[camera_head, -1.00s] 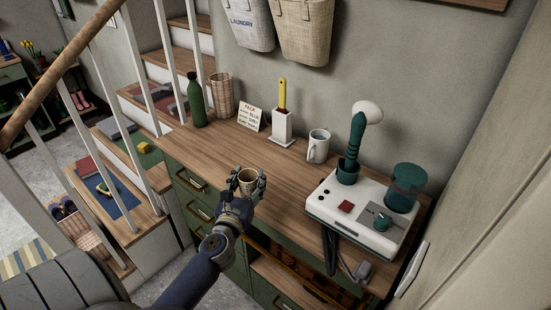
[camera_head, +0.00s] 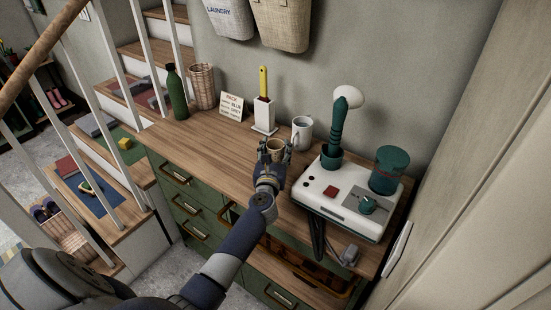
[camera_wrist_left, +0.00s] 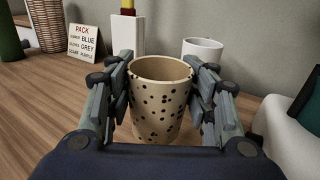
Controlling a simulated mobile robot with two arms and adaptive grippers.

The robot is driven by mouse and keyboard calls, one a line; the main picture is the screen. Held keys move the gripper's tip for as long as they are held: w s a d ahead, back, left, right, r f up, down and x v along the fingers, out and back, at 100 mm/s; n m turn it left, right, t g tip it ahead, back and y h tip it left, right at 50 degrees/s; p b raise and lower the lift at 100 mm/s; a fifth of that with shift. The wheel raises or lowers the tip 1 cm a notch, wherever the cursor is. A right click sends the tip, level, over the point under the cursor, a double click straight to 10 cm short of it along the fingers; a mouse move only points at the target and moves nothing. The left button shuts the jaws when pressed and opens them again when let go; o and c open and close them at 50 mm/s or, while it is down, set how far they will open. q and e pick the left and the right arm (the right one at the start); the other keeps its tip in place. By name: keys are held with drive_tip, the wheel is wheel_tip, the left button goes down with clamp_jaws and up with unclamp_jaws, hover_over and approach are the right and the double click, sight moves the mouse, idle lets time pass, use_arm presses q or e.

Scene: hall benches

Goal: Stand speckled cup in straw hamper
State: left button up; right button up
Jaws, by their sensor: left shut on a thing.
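The speckled cup (camera_wrist_left: 160,98) is beige with dark spots. It is upright, with its open mouth facing up, and it also shows in the head view (camera_head: 275,146). My left gripper (camera_head: 275,150) is shut on it, with one finger on each side in the left wrist view (camera_wrist_left: 162,100). I cannot tell how far it is above the wooden counter. A straw-coloured woven hamper (camera_head: 282,25) hangs on the wall behind, cut off by the top edge of the head view. My right gripper is not in view.
On the counter (camera_head: 205,145) stand a green bottle (camera_head: 177,92), a wicker basket (camera_head: 202,87), a PACK card (camera_head: 231,106), a white holder (camera_head: 264,114), a white mug (camera_head: 302,133) and a white machine (camera_head: 345,200). A LAUNDRY bag (camera_head: 230,18) hangs left of the hamper.

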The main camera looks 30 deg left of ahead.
sight(276, 158)
use_arm(q)
wheel_tip(276, 158, down, 3)
drive_tip(key=shift+f+b, duration=0.1)
drive_tip(key=shift+b, duration=0.6)
drive_tip(key=shift+f, duration=0.15)
drive_tip(key=shift+f, duration=0.1)
drive_tip(key=o, duration=1.4)
